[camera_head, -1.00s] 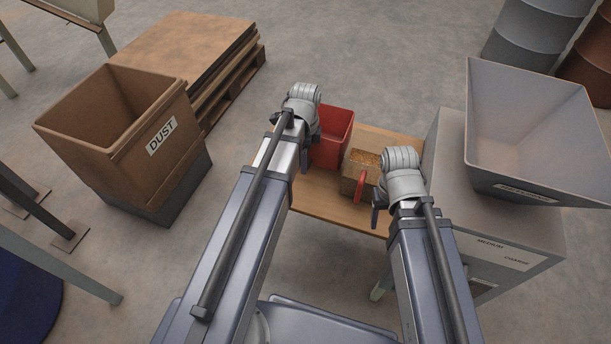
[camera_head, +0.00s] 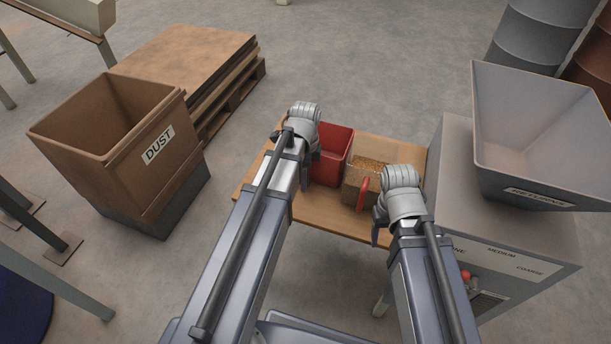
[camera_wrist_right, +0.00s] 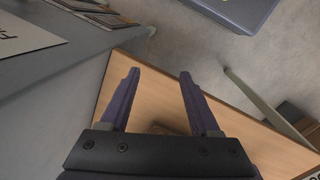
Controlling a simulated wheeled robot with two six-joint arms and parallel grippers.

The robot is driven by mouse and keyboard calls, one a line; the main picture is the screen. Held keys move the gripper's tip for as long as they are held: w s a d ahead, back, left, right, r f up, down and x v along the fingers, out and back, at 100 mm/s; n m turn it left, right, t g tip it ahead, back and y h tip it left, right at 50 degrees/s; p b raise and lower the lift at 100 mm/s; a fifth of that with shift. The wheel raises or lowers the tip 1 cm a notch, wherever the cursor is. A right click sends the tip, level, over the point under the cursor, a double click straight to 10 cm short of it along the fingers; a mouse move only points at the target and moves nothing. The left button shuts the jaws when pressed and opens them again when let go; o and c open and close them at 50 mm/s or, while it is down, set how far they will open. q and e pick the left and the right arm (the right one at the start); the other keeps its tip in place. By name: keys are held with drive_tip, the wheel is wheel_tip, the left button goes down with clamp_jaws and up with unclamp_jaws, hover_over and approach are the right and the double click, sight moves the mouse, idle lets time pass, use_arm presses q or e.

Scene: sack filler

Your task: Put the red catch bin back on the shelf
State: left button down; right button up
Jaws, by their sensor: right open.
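The red catch bin (camera_head: 333,155) stands upright on a wooden shelf (camera_head: 262,190), just beyond and right of my left wrist, which covers part of it. My right gripper (camera_head: 379,226) is over the right part of the shelf, in front of a box of grain. In the right wrist view my right gripper (camera_wrist_right: 160,85) has its two fingers apart with nothing between them, over the bare wood. The red bin is not in the wrist view.
An open box of grain (camera_head: 360,183) with a red handle (camera_head: 361,194) stands right of the bin. The grey machine (camera_head: 450,200) with its hopper (camera_head: 530,130) rises at the right. A brown DUST bin (camera_head: 110,150) and pallet stack (camera_head: 190,65) are left.

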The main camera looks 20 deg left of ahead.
use_arm(q)
unclamp_jaws()
wheel_tip(320, 180, up, 12)
drive_tip(key=p, duration=1.2)
drive_tip(key=shift+r, duration=0.1)
drive_tip(key=shift+s+d, duration=0.25)
drive_tip(key=shift+d, duration=0.1)
drive_tip(key=s+d+n+y, duration=0.1)
drive_tip(key=s+d+n, duration=1.1)
drive_tip(key=s+d, duration=0.1)
